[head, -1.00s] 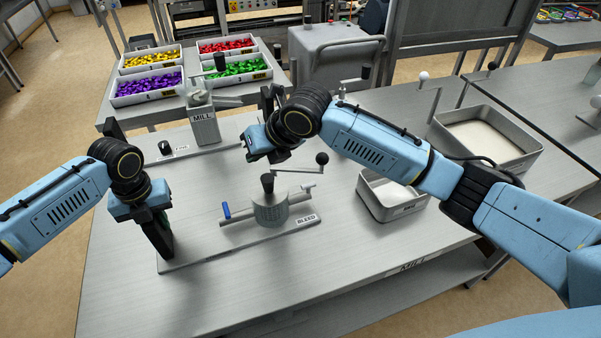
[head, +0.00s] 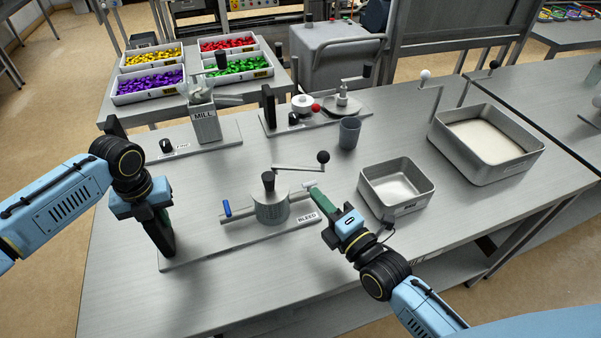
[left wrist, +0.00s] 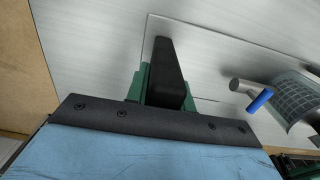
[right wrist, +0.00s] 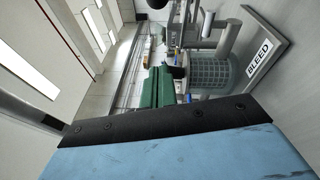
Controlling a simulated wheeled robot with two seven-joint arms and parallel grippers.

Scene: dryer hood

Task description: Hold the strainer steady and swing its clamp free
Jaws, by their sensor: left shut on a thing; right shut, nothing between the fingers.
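A blue handle (head: 227,208) is on the left pipe. My left gripper (head: 163,235) is shut on a black upright post (left wrist: 168,70) at the plate's left end. My right gripper (head: 318,193) is shut and empty beside the right pipe's pale end, below the ball arm; contact is unclear. The strainer body shows beside its green fingers in the right wrist view (right wrist: 210,74).
A grey cup (head: 349,133), the mill (head: 205,122) and another fixture stand behind. A larger tray of pale material (head: 440,137) is at right. The front table area is clear.

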